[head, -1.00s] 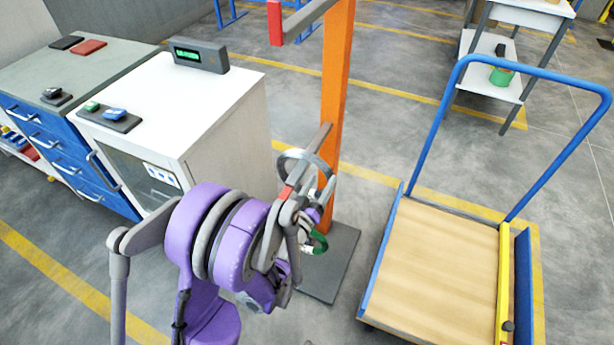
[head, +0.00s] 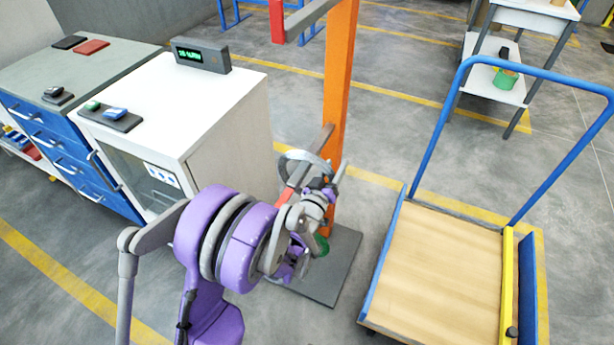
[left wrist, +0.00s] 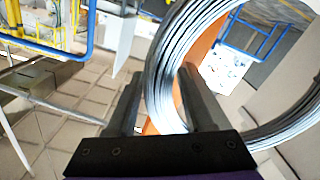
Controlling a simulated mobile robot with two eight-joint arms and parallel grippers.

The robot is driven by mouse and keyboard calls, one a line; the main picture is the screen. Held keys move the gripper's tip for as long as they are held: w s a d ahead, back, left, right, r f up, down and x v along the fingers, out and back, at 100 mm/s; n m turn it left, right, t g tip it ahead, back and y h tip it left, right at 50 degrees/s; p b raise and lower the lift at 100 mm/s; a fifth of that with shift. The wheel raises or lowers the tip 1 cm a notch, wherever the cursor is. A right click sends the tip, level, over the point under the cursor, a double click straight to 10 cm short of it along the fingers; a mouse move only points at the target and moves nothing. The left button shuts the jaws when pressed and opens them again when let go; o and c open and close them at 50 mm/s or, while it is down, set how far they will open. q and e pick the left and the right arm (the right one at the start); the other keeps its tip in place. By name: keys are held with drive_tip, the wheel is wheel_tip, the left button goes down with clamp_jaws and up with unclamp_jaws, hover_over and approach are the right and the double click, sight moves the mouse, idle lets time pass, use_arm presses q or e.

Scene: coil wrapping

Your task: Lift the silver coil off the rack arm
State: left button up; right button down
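The silver coil (head: 300,155) hangs on the grey lower rack arm (head: 326,138) of the orange post (head: 337,80). In the left wrist view the coil (left wrist: 165,62) is a large upright ring of bundled wire. My left gripper (head: 328,185) is at the coil's near side and partly covers it in the head view. In the left wrist view my left gripper (left wrist: 160,80) is open, with the ring's left side running between its two fingers. The right finger lies inside the ring. Whether either finger touches the wire I cannot tell. My right gripper is not in view.
A blue-framed cart (head: 450,260) with a bare wooden deck stands to the right. A white cabinet (head: 225,140) with a display box (head: 201,55) stands close on the left. The post's grey base plate (head: 335,275) is on the floor. An upper rack arm (head: 308,14) juts out above.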

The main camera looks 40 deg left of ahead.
use_arm(q)
clamp_jaws()
idle(1.1)
